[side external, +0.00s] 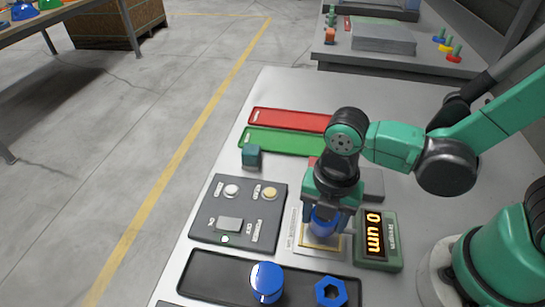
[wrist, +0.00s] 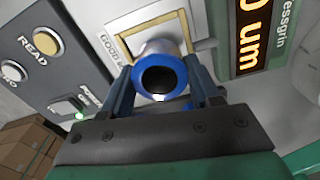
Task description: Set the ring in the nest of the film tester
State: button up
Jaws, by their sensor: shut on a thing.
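My gripper (side external: 323,213) is shut on a blue ring (side external: 322,224) above the film tester's nest, a pale square plate with a yellow outline (side external: 308,247). In the wrist view the ring (wrist: 139,82) sits between both fingers, its dark hole facing the camera. The yellow-edged nest (wrist: 204,26) shows behind it. I cannot tell whether the ring touches the nest. The film tester's green display unit (side external: 391,259) stands just right of the nest and reads 0 um.
A dark control panel (side external: 205,222) with buttons and a lit green lamp lies left of the nest. A black tray (side external: 215,276) in front holds a blue cylinder (side external: 267,283) and a blue hex nut (side external: 331,291).

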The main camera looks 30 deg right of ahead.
jog(key=shift+f, duration=0.8)
dwell(0.4)
jog(key=o, duration=1.4)
jog(key=shift+o, duration=0.5)
jog(key=shift+r, duration=0.1)
jog(key=shift+r, duration=3.4)
